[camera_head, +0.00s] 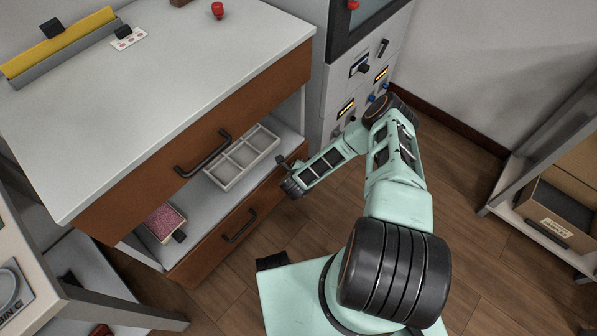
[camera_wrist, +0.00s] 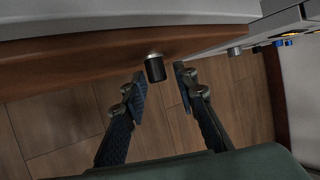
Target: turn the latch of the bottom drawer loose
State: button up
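The bottom drawer (camera_head: 215,249) is a brown front with a dark bar handle (camera_head: 239,226), low in the cabinet, and looks closed. In the wrist view its brown face (camera_wrist: 90,60) runs across the upper part. A short black knob on a metal collar, seemingly the latch (camera_wrist: 155,70), sticks out from that face. My gripper (camera_wrist: 160,75) is open, with one finger on each side of the knob's end. Gaps show on both sides, and I cannot tell how deep the knob sits between the fingers.
Above the bottom drawer is an open shelf with a white divided tray (camera_head: 243,158) and a pink box (camera_head: 165,222). The upper brown drawer (camera_head: 240,115) overhangs it. A grey control panel (camera_head: 362,75) stands just right of the cabinet. The wooden floor (camera_head: 480,190) to the right is clear.

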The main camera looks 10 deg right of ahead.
jog(key=v, duration=1)
jog(key=shift+s+r, duration=0.15)
jog(key=shift+r, duration=0.15)
